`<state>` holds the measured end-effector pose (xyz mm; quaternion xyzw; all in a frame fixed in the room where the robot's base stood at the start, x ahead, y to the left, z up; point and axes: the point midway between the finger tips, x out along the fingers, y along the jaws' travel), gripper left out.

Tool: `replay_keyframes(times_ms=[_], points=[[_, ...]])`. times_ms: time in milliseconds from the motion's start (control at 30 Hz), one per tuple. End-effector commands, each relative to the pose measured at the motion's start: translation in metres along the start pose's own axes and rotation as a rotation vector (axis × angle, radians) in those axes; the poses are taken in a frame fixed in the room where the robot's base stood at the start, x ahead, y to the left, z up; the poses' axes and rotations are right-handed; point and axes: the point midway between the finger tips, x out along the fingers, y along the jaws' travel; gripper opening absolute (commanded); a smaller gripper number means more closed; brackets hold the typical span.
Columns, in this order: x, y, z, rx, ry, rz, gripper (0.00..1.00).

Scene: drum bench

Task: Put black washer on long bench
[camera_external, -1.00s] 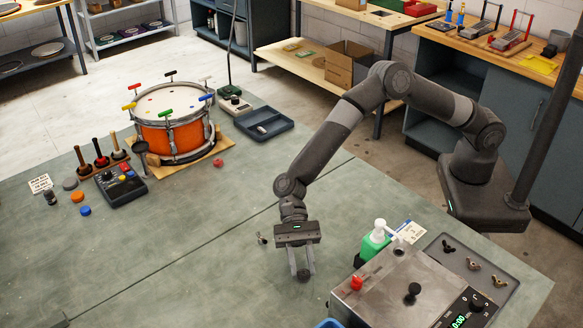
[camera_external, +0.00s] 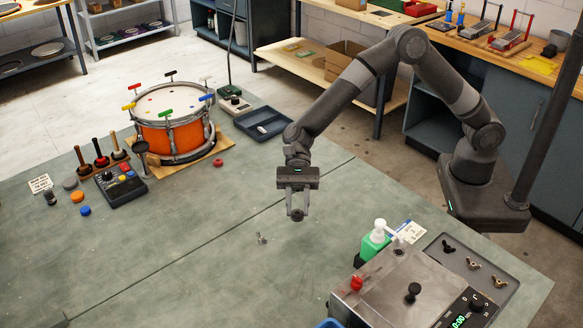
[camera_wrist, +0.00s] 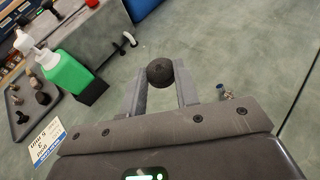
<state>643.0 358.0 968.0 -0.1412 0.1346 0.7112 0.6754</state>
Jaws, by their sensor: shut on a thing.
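My gripper (camera_external: 297,215) is shut on a small dark round thing, seemingly the black washer. It shows between the fingertips in the wrist view (camera_wrist: 160,72), where no hole can be made out. In the external view my gripper points down and stands above the green bench top (camera_external: 200,275), apart from it. I cannot tell which surface the task calls the long bench.
A small metal piece (camera_external: 261,238) lies below my gripper. A green bottle (camera_external: 374,240) and a metal machine (camera_external: 400,285) stand at the right. An orange drum (camera_external: 175,135) and a red ring (camera_external: 218,162) are farther left. The front-left bench area is clear.

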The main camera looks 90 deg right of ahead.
Motion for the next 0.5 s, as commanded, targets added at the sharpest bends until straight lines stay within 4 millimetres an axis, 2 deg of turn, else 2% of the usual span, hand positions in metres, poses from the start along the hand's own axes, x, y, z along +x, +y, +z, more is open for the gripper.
replay_keyframes(times_ms=[267, 500], points=[[-0.079, -0.008, -0.041, 0.147, 0.004, -0.352, 0.04], [-0.169, -0.006, -0.083, 0.286, 0.004, -0.689, 0.04]])
